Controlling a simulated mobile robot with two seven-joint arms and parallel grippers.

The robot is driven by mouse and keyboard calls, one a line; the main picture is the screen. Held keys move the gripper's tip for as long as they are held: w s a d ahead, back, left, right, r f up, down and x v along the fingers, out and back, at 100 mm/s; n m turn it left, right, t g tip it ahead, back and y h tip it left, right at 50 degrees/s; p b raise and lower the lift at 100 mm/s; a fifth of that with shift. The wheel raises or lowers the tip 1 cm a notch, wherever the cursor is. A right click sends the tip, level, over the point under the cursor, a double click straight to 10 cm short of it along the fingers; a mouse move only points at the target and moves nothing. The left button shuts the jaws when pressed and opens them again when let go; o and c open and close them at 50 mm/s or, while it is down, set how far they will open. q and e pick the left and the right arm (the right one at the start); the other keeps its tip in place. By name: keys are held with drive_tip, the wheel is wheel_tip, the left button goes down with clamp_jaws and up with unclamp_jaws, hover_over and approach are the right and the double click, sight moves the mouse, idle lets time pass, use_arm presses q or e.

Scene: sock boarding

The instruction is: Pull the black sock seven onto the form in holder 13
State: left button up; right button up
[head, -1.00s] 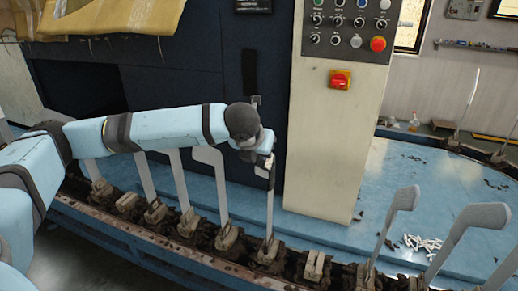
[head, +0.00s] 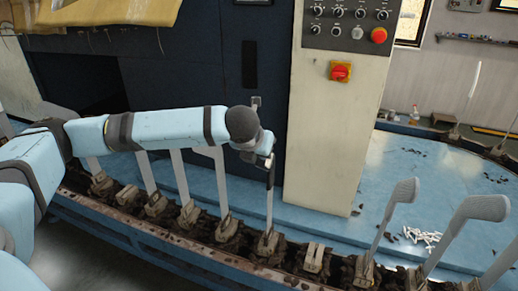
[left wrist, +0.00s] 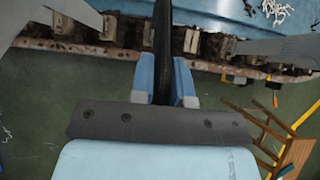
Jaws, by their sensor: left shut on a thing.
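My left gripper (head: 267,158) is at the top of a pale upright form (head: 269,208) in the head view. The black sock (head: 271,177) hangs at this form's upper end, and the bare pale shaft shows below it down to the holder (head: 266,244). In the left wrist view the blue fingers (left wrist: 164,80) are shut on the black sock (left wrist: 162,40), which is a narrow dark strip between them. I cannot read the holder's number. How far the form reaches inside the sock is hidden. My right gripper is not in view.
Other pale forms stand along the rail, to the left (head: 217,180) and to the right (head: 398,205). An empty holder (head: 314,258) is just right of the sock's form. A cream control column (head: 325,140) rises behind. White pieces (head: 422,236) lie on the blue platform (head: 400,160).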

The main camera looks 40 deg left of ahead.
use_arm(q)
drive_tip(key=shift+f, duration=0.2)
drive_tip(key=o, duration=0.8)
drive_tip(key=p+v, duration=0.1)
drive_tip(key=v, duration=1.3)
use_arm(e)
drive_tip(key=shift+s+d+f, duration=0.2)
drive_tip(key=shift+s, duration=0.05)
use_arm(q)
drive_tip(key=shift+d+f, duration=0.1)
drive_tip(key=shift+f, duration=0.05)
